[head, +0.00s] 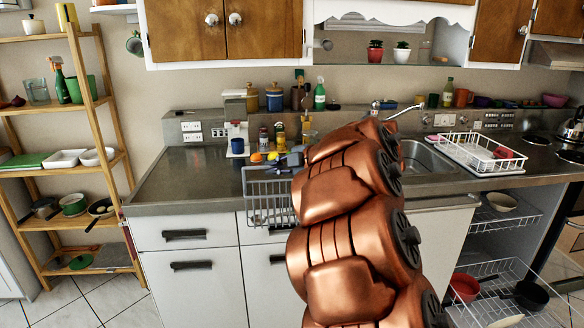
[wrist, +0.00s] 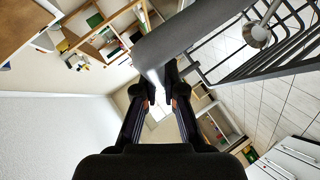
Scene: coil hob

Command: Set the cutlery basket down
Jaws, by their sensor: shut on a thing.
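The cutlery basket (head: 268,200) is a grey wire basket. In the head view it is in front of the worktop's front edge, over the drawer fronts, with its rim near worktop height. My copper-coloured arm hides its right side and most of my gripper. In the wrist view, my gripper (wrist: 160,92) has its fingertips close together at a thick grey bar. Dark wires of the basket (wrist: 285,55) run to the upper right, with a shiny rounded metal piece among them. My gripper is shut on the basket.
The worktop (head: 190,175) has bare room left of the basket. A blue mug (head: 237,146), fruit and bottles stand behind it. The sink (head: 425,160) and a white dish rack (head: 478,153) are to the right. A wooden shelf (head: 95,110) stands at left.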

